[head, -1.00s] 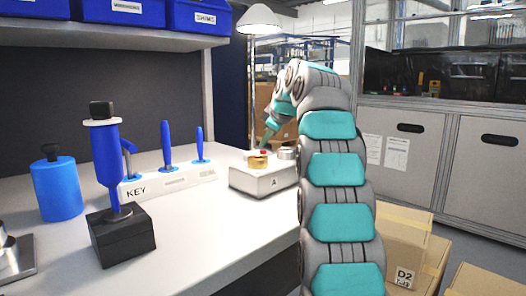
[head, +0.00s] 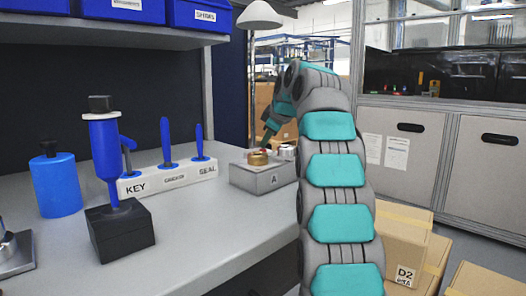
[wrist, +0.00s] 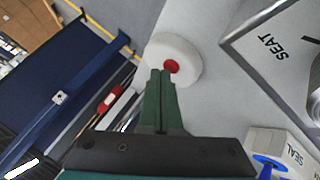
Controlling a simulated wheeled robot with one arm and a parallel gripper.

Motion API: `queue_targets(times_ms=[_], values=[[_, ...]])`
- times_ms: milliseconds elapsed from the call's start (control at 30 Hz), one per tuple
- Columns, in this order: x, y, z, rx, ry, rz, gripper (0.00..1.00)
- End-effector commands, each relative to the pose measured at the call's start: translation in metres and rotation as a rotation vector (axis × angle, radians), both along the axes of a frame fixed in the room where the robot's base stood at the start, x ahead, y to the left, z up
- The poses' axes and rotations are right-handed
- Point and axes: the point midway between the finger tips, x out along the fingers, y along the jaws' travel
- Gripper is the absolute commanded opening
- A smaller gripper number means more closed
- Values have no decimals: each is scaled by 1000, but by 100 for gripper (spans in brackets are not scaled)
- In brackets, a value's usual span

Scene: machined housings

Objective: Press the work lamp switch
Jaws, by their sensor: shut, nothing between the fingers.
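The work lamp (head: 260,16) stands at the back of the bench on a thin pole; its shade looks grey and unlit. In the wrist view a round white base (wrist: 188,50) carries a red button (wrist: 172,67), which appears to be the lamp switch. My gripper (wrist: 161,72) is shut and empty, its fingertips at the button's edge and partly covering it. Whether they touch is unclear. In the head view my gripper (head: 265,142) points down behind the grey block A; its tips and the switch are largely hidden there.
The grey block A (head: 262,180) with a brass part (head: 257,158) stands just in front of my gripper. A labelled rack (head: 170,180) with blue tools is to its left. A blue rail structure (wrist: 60,90) lies left in the wrist view.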

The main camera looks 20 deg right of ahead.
Motion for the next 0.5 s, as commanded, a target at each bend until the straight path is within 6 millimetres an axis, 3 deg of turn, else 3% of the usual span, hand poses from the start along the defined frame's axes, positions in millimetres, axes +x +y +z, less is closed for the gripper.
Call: queue_targets(times_ms=[500], values=[[0, 0, 7, 0, -1, -1, 0]])
